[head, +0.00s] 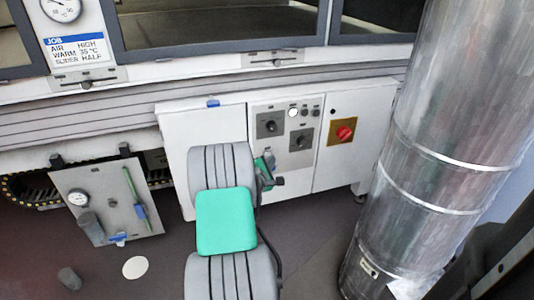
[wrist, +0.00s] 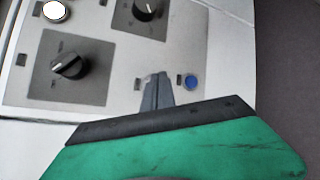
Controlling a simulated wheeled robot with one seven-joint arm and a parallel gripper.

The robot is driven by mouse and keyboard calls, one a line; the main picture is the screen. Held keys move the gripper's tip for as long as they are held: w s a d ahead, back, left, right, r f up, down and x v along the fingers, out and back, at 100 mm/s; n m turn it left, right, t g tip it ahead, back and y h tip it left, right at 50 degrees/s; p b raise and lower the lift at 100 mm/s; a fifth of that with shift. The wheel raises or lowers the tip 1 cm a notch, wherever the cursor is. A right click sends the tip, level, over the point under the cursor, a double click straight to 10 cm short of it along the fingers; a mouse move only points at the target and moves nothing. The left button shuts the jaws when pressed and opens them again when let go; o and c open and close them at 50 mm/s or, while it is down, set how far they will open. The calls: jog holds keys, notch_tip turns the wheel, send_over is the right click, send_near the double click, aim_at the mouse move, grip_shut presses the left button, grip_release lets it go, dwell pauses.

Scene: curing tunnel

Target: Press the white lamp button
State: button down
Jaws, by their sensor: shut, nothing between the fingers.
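The white lamp button (head: 293,112) is a small round bright button in the upper row of the control panel on the white cabinet. It also shows at the upper left of the wrist view (wrist: 54,10), fully uncovered. My gripper (head: 268,157) is in front of the panel's lower left part, below the button. In the wrist view the gripper's fingers (wrist: 155,92) are together and empty. They appear beside a blue button and well to the lower right of the white button. I cannot tell whether the fingertips touch the panel.
Two dark rotary knobs (wrist: 70,65) (wrist: 146,10) sit on the panel near the white button. A blue button (wrist: 190,82) is close to my fingers. A red knob on yellow (head: 345,132) is to the right. A large metal duct (head: 440,150) stands at the right.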

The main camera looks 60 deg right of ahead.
jog(key=shift+s+a, duration=0.1)
jog(key=s+a+p, duration=0.1)
jog(key=s+a, duration=0.2)
jog(key=shift+s+a+p, duration=0.2)
jog(key=shift+p, duration=0.1)
jog(key=shift+r, duration=0.1)
